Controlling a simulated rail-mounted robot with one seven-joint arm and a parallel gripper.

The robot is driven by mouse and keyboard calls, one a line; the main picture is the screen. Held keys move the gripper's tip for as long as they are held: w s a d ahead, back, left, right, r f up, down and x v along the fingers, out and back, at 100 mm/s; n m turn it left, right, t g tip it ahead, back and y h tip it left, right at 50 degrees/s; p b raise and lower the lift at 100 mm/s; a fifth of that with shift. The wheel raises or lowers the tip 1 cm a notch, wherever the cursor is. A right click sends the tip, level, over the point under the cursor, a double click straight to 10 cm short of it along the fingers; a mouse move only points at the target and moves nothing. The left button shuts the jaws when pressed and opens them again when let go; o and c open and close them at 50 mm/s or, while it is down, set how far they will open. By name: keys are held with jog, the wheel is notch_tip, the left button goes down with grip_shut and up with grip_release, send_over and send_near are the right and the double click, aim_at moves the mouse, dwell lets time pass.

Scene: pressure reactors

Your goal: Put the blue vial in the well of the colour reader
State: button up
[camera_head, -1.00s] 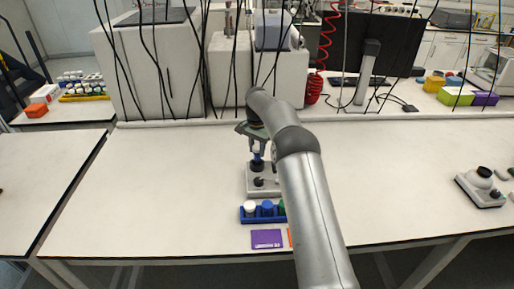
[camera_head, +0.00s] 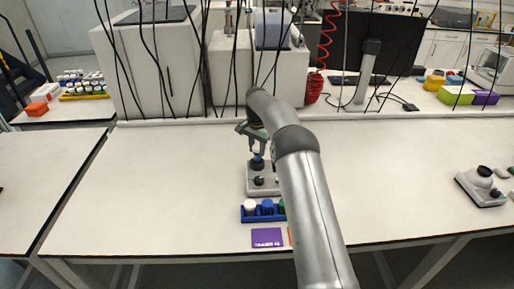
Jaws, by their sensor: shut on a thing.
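The colour reader (camera_head: 250,189) is a small grey box with dark round parts on top, on the bench in the middle of the view. My gripper (camera_head: 257,148) is right above its back part, shut on the blue vial (camera_head: 257,163). The vial is upright and small in the picture, at the back of the reader's top. I cannot tell how deep it sits in the well, or whether it touches. My arm hides the reader's right side.
A blue rack (camera_head: 250,217) with white, blue and green-topped vials stands in front of the reader, partly behind my arm. A purple card (camera_head: 267,238) lies nearer the edge. A grey-white device (camera_head: 480,187) stands far right. The bench left of the reader is clear.

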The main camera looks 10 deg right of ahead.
aim_at(257, 155)
jog(key=shift+f+b, duration=0.65)
jog(key=shift+f, duration=0.8)
jog(key=shift+f, duration=0.3)
jog(key=o, duration=1.5)
jog(key=shift+r+p, duration=2.05)
jog(key=shift+r, duration=1.45)
